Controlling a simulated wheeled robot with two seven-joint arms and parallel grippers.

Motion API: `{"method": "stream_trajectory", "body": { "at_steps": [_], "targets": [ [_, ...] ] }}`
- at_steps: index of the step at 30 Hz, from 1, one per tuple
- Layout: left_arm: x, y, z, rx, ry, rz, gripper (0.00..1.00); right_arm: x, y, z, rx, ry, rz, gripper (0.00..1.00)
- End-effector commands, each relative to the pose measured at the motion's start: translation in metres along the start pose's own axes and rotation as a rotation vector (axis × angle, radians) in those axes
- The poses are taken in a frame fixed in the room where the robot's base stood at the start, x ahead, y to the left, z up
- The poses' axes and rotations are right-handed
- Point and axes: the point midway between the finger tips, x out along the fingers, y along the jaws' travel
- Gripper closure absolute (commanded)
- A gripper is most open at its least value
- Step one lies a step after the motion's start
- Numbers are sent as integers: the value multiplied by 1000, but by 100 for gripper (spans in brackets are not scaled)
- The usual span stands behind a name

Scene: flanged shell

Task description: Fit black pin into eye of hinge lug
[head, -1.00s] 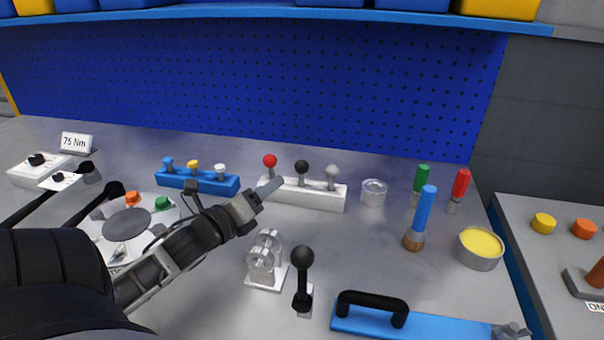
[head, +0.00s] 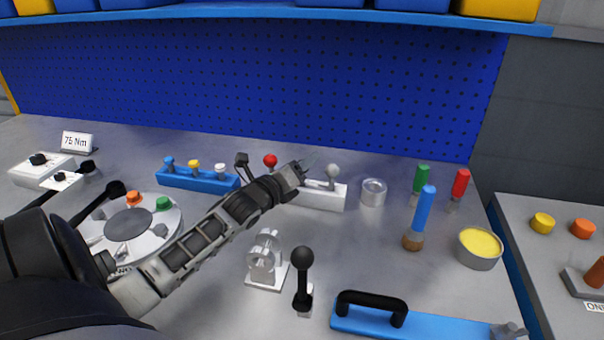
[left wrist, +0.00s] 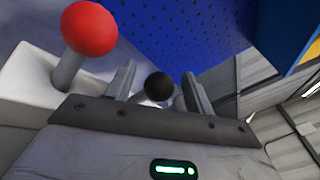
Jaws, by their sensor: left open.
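The white block (head: 322,195) holds a red-headed pin (head: 270,161), a black pin and a grey-headed pin (head: 333,171). My left gripper (head: 308,163) is open at the middle of this block and hides the black pin in the head view. In the left wrist view the black pin's ball head (left wrist: 158,86) shows between the two open fingers, with a gap on each side. The red head (left wrist: 89,28) is left of the fingers. The hinge lug (head: 265,255) stands on a small white base, nearer than the block. My right gripper is out of view.
A black-knobbed lever (head: 303,260) stands right of the lug. A blue block with several pins (head: 197,181) is left of the white block, and a clear ring (head: 373,191) right of it. A blue plate with a black handle (head: 372,305) lies in front.

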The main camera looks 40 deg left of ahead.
Motion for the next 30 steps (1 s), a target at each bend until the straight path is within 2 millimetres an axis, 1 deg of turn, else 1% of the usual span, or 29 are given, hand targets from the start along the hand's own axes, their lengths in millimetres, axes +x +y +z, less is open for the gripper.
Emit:
{"method": "stream_trajectory", "body": {
  "at_steps": [5,8,9,10,11,20,23,30],
  "targets": [
    [0,0,0,0,0,0,47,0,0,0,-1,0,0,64],
    [0,0,0,0,0,0,72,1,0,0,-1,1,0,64],
    [0,0,0,0,0,0,83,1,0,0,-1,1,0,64],
    [0,0,0,0,0,0,92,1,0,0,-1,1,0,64],
    [0,0,0,0,0,0,98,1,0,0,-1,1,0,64],
    [0,-2,2,1,-1,-3,97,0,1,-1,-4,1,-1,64],
    [0,-10,10,2,-2,-5,97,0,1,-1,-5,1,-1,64],
    [0,-42,47,7,-3,-6,97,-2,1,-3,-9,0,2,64]
  ]
}}
